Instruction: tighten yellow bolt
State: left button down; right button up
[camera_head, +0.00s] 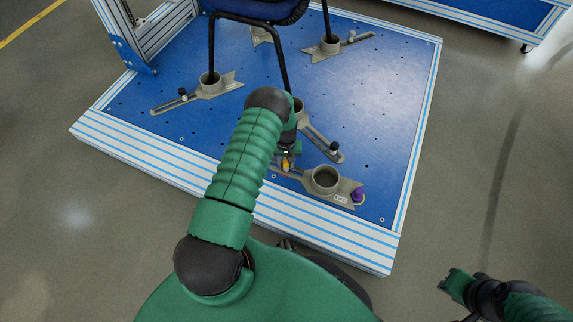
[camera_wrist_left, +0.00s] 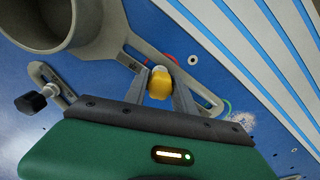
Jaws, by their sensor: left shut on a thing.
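The yellow bolt (camera_head: 286,165) is at the left end of the loose grey bracket (camera_head: 300,177) near the front of the blue platform. In the left wrist view the yellow bolt (camera_wrist_left: 160,83) sits between the two fingers, in the slot of the bracket (camera_wrist_left: 148,52). My left gripper (camera_head: 287,158) reaches down over it and is shut on it. In the left wrist view the left gripper (camera_wrist_left: 161,90) has a finger on each side of the yellow head. My right gripper (camera_head: 452,285) is at the lower right over the floor, away from the platform; its jaw gap is unclear.
The bracket's round cup (camera_head: 325,180) is empty. A chair (camera_head: 250,10) has its legs in similar cups behind. A black-knobbed bracket (camera_head: 322,140) lies close to my left gripper. The platform's right side is clear.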

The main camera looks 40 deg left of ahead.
pick_arm(q)
jog(key=m, duration=0.6)
jog(key=shift+m, duration=0.3)
jog(key=m, duration=0.6)
jog(key=c, duration=1)
grip_release()
jog(key=shift+c, duration=0.2)
jog(key=n, duration=1.2)
